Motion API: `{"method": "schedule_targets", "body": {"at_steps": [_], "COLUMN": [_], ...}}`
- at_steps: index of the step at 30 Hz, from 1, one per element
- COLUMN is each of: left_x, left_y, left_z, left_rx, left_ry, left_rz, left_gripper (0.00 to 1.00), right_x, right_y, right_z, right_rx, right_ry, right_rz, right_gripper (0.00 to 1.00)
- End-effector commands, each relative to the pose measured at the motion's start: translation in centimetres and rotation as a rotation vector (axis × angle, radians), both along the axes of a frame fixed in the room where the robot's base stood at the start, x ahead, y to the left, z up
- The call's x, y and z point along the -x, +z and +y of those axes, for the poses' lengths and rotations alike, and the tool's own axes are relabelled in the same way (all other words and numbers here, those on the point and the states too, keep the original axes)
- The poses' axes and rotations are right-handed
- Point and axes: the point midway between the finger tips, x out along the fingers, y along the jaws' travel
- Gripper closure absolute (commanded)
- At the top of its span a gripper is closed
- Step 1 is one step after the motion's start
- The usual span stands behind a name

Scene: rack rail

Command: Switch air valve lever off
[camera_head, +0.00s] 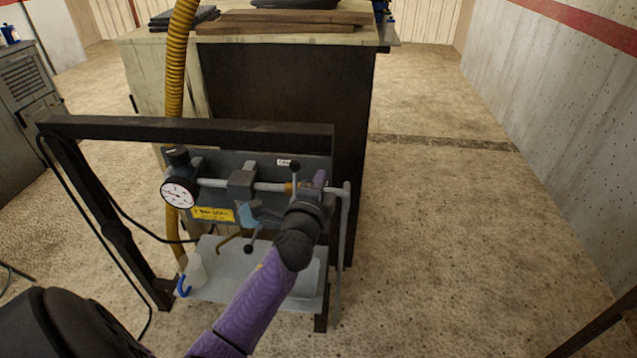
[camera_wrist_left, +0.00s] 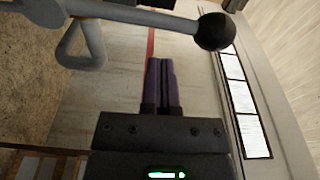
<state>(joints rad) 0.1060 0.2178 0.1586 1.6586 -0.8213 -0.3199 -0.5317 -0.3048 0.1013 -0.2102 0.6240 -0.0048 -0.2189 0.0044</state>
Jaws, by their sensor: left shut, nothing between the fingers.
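A grey lever with a black ball knob (camera_head: 295,164) stands up from the pipe on the rack panel (camera_head: 262,163). In the left wrist view a grey lever rod ending in a black ball (camera_wrist_left: 214,31) crosses the top of the picture. My left gripper (camera_head: 319,178) is at the right end of the panel, just right of the upright knob. In the left wrist view its purple fingers (camera_wrist_left: 161,72) are pressed together and empty, with the rod and ball appearing beyond their tips. Contact with the lever cannot be told. My wrist hides part of the pipe's right end.
A round gauge (camera_head: 179,191) and a yellow label (camera_head: 213,214) are at the panel's left. A second dark ball (camera_head: 248,249) hangs below the pipe. A black frame (camera_head: 190,129) surrounds the panel. A workbench (camera_head: 290,90) stands behind; floor at right is clear.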

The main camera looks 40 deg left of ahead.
Motion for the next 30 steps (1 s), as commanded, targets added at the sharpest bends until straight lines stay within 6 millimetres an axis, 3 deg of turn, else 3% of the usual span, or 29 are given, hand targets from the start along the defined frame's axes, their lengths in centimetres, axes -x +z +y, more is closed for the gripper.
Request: {"method": "schedule_targets", "body": {"at_steps": [5,17,24,26,29,30], "left_x": [1.7,8.2,9.1,9.0,9.5,10.3], "left_y": [0.0,-0.1,-0.2,-1.9,-8.9,-12.9], "left_z": [-0.8,-3.6,-4.0,-4.4,-6.1,-7.2], "left_rx": [0.002,0.002,0.008,0.051,0.244,0.356], "left_ry": [-0.001,0.000,-0.002,-0.014,-0.048,-0.053], "left_rz": [0.001,0.002,0.005,0.035,0.166,0.243], "left_gripper": [1.00,1.00,1.00,1.00,1.00,1.00], "right_x": [-0.1,-0.1,-0.1,-0.1,-0.1,-0.1], "right_y": [0.4,0.9,0.9,0.9,0.9,0.9], "right_z": [-0.1,0.0,0.0,0.0,0.0,0.0], "right_rx": [0.002,0.001,0.002,0.001,0.001,0.001], "right_ry": [0.001,0.000,-0.001,-0.001,-0.001,-0.001], "right_rz": [-0.003,-0.002,-0.001,-0.002,-0.002,-0.002], "right_gripper": [0.00,0.00,0.00,0.00,0.00,0.00]}}
